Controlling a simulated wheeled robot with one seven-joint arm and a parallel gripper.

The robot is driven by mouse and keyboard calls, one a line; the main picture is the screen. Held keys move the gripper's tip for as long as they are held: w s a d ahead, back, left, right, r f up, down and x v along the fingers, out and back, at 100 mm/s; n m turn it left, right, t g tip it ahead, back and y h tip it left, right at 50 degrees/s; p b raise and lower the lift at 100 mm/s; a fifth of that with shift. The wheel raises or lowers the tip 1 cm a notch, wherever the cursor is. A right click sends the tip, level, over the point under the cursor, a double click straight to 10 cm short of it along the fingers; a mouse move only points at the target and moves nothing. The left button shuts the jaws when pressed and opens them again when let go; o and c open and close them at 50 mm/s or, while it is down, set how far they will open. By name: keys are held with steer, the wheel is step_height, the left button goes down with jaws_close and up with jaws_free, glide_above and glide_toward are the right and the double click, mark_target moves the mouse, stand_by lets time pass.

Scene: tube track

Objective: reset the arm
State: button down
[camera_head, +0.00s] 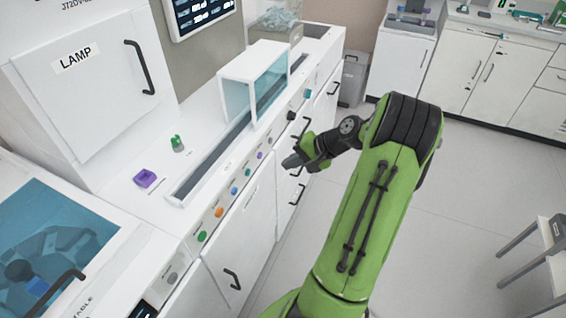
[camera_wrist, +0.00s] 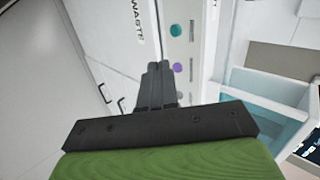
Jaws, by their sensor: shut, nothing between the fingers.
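My green arm (camera_head: 370,215) rises from the bottom of the head view and bends at a black-banded joint. My gripper (camera_head: 290,161) reaches left from it, in front of the white counter's face. In the wrist view my gripper (camera_wrist: 158,70) has its dark fingers together, with nothing between them. The fingers overlap the panel with the teal button (camera_wrist: 176,30) and the purple button (camera_wrist: 178,68). I cannot tell whether they touch the panel.
The counter carries a long track with a glass-sided box (camera_head: 255,80), a purple block (camera_head: 145,178) and a green item (camera_head: 177,144). Colored buttons line its front above cabinet handles. A grey bin (camera_head: 353,80) stands behind. Floor at right is clear up to a stool (camera_head: 545,245).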

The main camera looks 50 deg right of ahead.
stand_by(0.7)
steer(key=a+r+n+g+h+p, duration=0.15)
steer(key=a+r+n, duration=0.25)
steer(key=a+r, duration=0.45)
steer(key=a+r+n+g+h+p, duration=0.15)
steer(key=a+r+n, duration=0.3)
steer(key=a, duration=0.75)
steer(key=s+a+r+n+p, duration=0.1)
steer(key=s+a+r, duration=0.1)
steer(key=s, duration=0.3)
steer(key=s+a+r+n+p, duration=0.1)
steer(key=s+a+r+n, duration=0.1)
steer(key=s, duration=0.3)
steer(key=s+a+r+n+h+p, duration=0.1)
steer(key=s+a+r, duration=0.1)
steer(key=s+a, duration=0.2)
steer(key=shift+s+a+r, duration=0.35)
steer(key=shift+s, duration=0.35)
